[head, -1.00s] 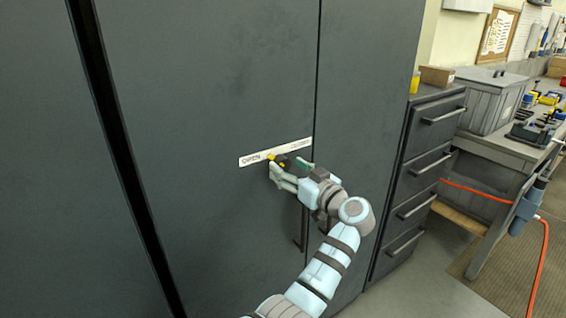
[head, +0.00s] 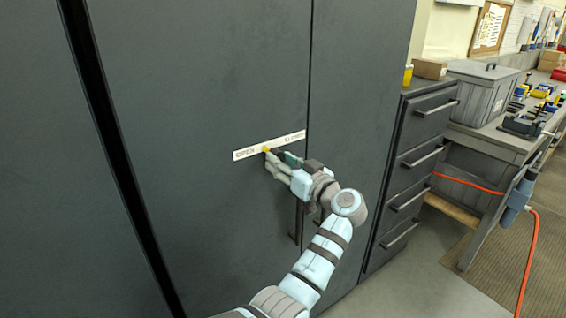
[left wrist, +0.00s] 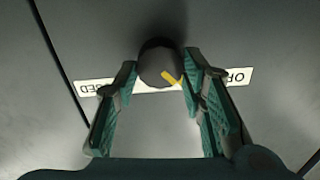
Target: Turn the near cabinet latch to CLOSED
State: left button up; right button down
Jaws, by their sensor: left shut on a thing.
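The latch is a dark round knob (left wrist: 152,66) with a yellow pointer mark, on the cabinet door. A white label strip (head: 243,154) runs behind it, with OPEN at its left end and CLOSED at its right in the head view. In the left wrist view the strip (left wrist: 237,77) appears upside down. There the yellow mark points down and right, towards the OPEN side. My left gripper (head: 278,162) is at the knob. In the left wrist view its fingers (left wrist: 160,68) lie on both sides of the knob, shut on it. In the head view the fingers hide most of the knob.
A dark vertical door handle (head: 294,225) hangs below my left gripper, beside the door seam. A drawer unit (head: 418,160) stands to the right, with a workbench (head: 490,138) beyond it. A grey bin (head: 482,92) and tools are on the bench. An orange hose (head: 528,265) hangs at the right.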

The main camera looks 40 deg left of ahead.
pick_arm(q)
jog(key=shift+w+f+m+p, duration=0.1)
jog(key=shift+m+p, duration=1.4)
jog(key=shift+m, duration=2.8)
jog(key=shift+f+m+p, duration=0.1)
jog(key=shift+m+p, duration=1.4)
jog(key=shift+m, duration=2.8)
jog(key=o, duration=1.2)
jog(key=shift+d, duration=0.1)
jog(key=v, duration=0.7)
jog(key=shift+d, duration=0.25)
